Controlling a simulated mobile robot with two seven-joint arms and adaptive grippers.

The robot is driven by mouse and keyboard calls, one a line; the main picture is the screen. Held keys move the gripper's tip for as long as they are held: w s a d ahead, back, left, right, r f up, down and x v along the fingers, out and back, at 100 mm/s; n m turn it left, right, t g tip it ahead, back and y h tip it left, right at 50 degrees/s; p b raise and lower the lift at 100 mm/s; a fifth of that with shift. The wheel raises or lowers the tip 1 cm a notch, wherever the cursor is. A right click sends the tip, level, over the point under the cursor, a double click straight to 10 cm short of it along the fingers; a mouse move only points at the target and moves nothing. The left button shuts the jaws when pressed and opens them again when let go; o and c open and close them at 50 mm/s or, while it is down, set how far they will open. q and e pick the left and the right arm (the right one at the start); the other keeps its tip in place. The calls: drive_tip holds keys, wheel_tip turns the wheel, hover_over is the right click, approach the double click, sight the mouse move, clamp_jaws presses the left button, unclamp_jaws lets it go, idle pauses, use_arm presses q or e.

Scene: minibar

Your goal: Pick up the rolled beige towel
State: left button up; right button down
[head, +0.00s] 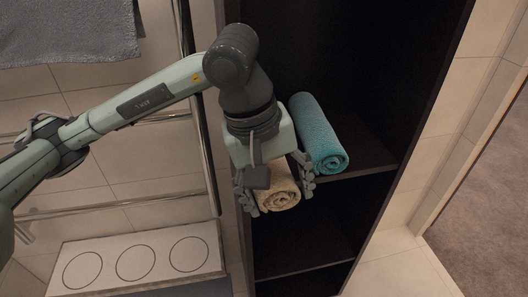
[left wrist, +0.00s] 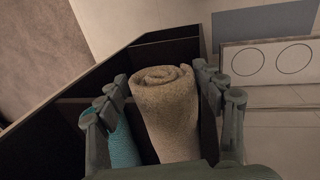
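The rolled beige towel (head: 279,192) sits at the front of a dark shelf, its spiral end facing out. In the left wrist view the beige towel (left wrist: 165,105) stands between the two fingers. My left gripper (head: 274,192) has its fingers spread, one on each side of the towel; in the left wrist view the gripper (left wrist: 165,98) shows small gaps beside the roll, so it looks open around it. A rolled teal towel (head: 318,135) lies just right of it, and also shows in the left wrist view (left wrist: 124,148) behind a finger. My right gripper is in neither view.
The dark shelf unit (head: 378,158) has side walls close to the towels and a lower empty compartment. A white panel with several circles (head: 215,232) stands at lower left. Metal rails and a hanging grey towel (head: 70,30) are at left.

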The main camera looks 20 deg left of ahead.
use_arm(q)
drive_tip(key=c, duration=0.8)
drive_tip(key=shift+r, duration=0.2)
